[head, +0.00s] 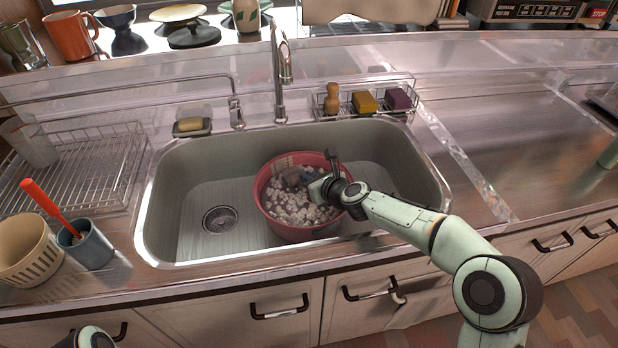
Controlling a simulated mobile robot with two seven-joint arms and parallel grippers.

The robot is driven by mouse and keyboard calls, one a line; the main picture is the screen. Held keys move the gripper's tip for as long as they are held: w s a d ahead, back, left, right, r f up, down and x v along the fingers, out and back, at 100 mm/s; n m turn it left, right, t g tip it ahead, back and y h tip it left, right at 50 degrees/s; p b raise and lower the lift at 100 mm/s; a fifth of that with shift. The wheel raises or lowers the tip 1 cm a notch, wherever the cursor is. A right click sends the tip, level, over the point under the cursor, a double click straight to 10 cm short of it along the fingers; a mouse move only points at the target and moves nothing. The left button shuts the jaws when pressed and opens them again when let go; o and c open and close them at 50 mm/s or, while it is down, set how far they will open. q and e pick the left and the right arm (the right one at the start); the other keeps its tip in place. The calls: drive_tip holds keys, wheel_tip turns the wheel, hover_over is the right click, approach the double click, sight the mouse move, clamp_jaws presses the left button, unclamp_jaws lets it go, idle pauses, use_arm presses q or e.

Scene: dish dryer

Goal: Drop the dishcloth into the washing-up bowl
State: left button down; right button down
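The washing-up bowl (262,190) is red and round and stands in the sink, full of white suds. A crumpled blue-grey and brownish piece that looks like the dishcloth (296,178) lies on the suds inside the bowl. My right gripper (322,172) is over the right part of the bowl, just right of the cloth. Its fingers look spread apart, with nothing visible between them. I cannot tell whether a finger touches the cloth. Of my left arm only a small part shows at the bottom left edge; its gripper is out of view.
The sink (190,235) has free room left of the bowl. The tap (281,75) rises behind it. A wire caddy (365,104) holds sponges and a brush. A dish rack (85,170), a blue cup (90,246) and a cream basket (28,250) stand left.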

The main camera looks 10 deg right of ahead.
drive_tip(key=shift+f, duration=0.1)
unclamp_jaws()
idle(0.8)
